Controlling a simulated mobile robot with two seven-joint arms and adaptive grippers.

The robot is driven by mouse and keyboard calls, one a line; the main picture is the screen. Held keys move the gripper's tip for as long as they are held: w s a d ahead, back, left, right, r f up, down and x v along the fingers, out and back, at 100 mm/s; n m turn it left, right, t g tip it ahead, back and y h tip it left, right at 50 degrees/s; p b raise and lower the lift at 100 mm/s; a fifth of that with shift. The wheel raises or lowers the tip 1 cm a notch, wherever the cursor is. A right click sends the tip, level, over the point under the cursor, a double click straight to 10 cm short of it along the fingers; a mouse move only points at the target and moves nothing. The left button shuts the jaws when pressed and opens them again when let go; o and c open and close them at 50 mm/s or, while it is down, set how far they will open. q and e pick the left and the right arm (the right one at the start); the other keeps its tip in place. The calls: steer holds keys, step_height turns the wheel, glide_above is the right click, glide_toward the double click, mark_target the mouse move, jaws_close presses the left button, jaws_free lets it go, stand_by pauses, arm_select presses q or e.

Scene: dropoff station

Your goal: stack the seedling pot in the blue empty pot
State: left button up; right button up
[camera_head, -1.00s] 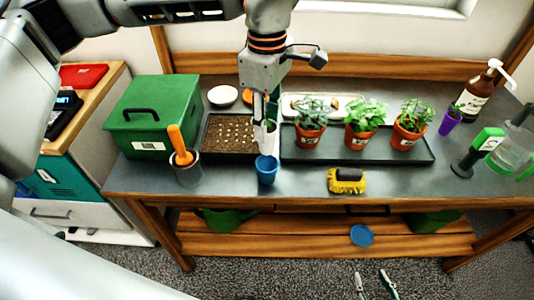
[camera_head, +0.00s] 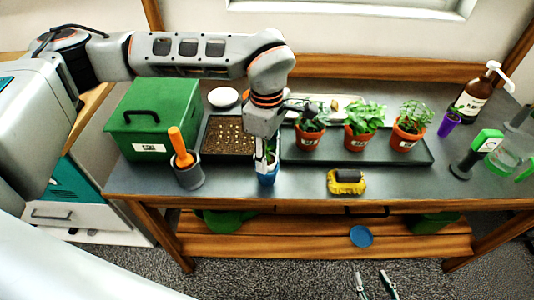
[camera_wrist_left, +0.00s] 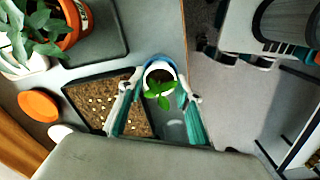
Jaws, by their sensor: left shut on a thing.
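The white seedling pot (camera_wrist_left: 151,72) with small green leaves (camera_wrist_left: 161,92) is between the fingers of my left gripper (camera_head: 268,160), which is shut on it. In the head view it is mostly hidden by the gripper, directly over the mouth of the blue pot (camera_head: 268,179). The blue pot stands upright near the table's front edge. In the left wrist view a blue rim (camera_wrist_left: 153,58) shows around part of the white rim; how deep the white pot sits is hidden. My right gripper (camera_head: 374,285) is open and empty, low in front of the table.
A soil tray (camera_head: 226,137) lies behind and left. A grey cup with an orange-handled tool (camera_head: 188,175) stands to the left.

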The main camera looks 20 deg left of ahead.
arm_select(q)
steer(key=shift+f, duration=0.1)
steer(key=shift+f, duration=0.25)
steer(key=o, duration=1.1)
steer(key=shift+r, duration=0.55)
step_height(320, 180, up, 12)
steer(key=shift+f+b, duration=0.15)
steer(key=shift+b, duration=0.25)
steer(key=shift+f, duration=0.1)
